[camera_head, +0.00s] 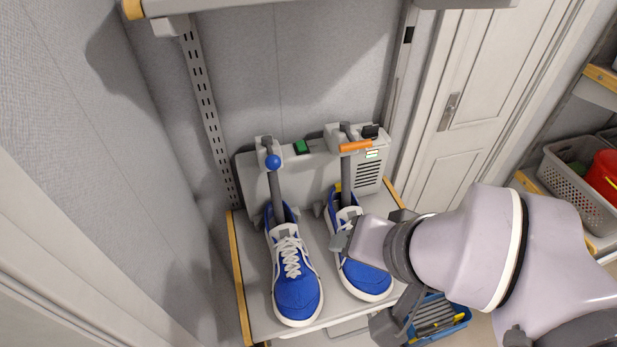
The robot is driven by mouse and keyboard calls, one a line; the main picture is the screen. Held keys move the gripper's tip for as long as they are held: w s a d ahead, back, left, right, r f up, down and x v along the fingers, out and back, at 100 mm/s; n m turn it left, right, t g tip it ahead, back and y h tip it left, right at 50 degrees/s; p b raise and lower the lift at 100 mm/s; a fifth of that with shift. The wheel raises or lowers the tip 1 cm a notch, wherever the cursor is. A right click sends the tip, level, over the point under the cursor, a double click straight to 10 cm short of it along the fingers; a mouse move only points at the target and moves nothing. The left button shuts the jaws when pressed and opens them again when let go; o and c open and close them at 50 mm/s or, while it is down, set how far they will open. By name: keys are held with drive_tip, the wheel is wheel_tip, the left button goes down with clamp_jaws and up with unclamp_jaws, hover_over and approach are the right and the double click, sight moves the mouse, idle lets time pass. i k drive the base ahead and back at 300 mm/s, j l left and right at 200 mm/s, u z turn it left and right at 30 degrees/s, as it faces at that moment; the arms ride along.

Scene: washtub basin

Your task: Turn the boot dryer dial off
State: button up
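The boot dryer (318,177) is a grey unit standing at the back of a shelf against the wall. Along its top are a blue ball knob (273,162) at left, a green switch (301,147), an orange bar handle (355,146) and a black knob (370,131) at right. I cannot tell for sure which one is the dial, or its setting. Blue shoes (296,285) sit in front, under the dryer's two upright tubes. My gripper (342,240) is over the right shoe, in front of and below the controls, apart from them. Its finger opening is not clear.
The shelf (250,290) has wooden edges. A metal upright (205,95) stands at left, and a door (465,110) is at right. A blue crate (462,322) lies below my arm.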

sight(368, 132)
drive_tip(key=l+u, duration=0.25)
drive_tip(key=l, duration=0.15)
drive_tip(key=k+l+u, duration=0.2)
drive_tip(key=l, duration=0.2)
drive_tip(key=l+u, duration=0.25)
drive_tip(key=l, duration=0.2)
drive_tip(key=k+l+u, duration=0.2)
drive_tip(key=l, duration=0.15)
drive_tip(key=i+j, duration=0.4)
drive_tip(key=j, duration=0.15)
